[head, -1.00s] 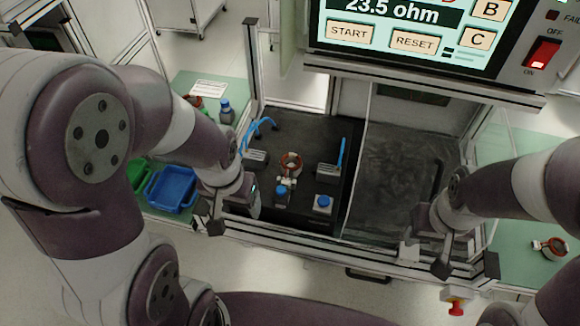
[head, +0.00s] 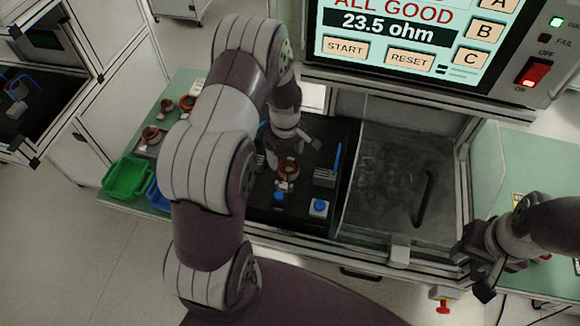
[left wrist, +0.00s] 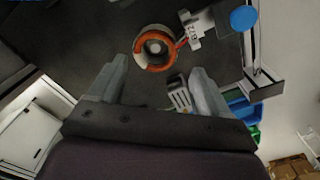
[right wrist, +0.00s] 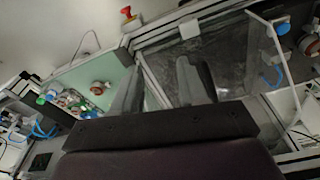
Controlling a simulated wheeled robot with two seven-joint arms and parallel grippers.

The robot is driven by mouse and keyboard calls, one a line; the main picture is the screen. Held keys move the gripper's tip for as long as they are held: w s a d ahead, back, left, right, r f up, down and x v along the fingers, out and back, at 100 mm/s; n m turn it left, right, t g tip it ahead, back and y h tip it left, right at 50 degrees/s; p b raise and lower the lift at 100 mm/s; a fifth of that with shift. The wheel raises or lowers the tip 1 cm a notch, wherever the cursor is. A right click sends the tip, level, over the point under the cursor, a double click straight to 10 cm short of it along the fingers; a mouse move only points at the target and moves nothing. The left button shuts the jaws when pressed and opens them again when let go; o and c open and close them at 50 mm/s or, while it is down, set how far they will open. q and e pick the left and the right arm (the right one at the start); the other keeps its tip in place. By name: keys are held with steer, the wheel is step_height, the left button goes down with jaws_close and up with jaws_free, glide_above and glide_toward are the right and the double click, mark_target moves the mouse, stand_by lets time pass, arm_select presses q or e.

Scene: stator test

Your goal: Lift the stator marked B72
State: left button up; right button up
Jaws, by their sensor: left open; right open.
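A stator with an orange-brown winding ring (head: 288,168) sits on the dark bed of the test station, and its white connector lies beside it.
More stators (head: 150,134) stand on the left table near green (head: 127,178) and blue bins. Another stator (right wrist: 99,88) is on the right green table. Clamps (head: 325,177) and blue buttons (head: 319,207) flank the stator. The screen (head: 395,40) reads ALL GOOD, 23.5 ohm.

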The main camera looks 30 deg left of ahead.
mark_target(288, 168)
arm_select(q)
steer(key=shift+w+d+f+p, duration=0.1)
steer(key=shift+w+f+p, duration=0.15)
steer(key=shift+f, duration=0.3)
steer(key=shift+w+d+f+p, duration=0.1)
steer(key=shift+f+p, duration=0.15)
steer(key=shift+f, duration=0.25)
step_height(288, 168, down, 4)
steer(key=shift+s+r+p, duration=0.1)
steer(key=shift+s+p, duration=0.05)
steer(key=shift+p, duration=0.75)
steer(key=shift+a+f, duration=0.1)
steer(key=shift+f, duration=0.3)
steer(key=shift+c, duration=0.3)
arm_select(e)
steer(key=r, duration=0.2)
steer(key=shift+w+r, duration=0.25)
steer(key=shift+r, duration=0.15)
arm_select(q)
steer(key=c, duration=1)
steer(key=shift+o, duration=0.2)
steer(key=shift+r, duration=0.1)
arm_select(e)
steer(key=shift+s+d, duration=0.1)
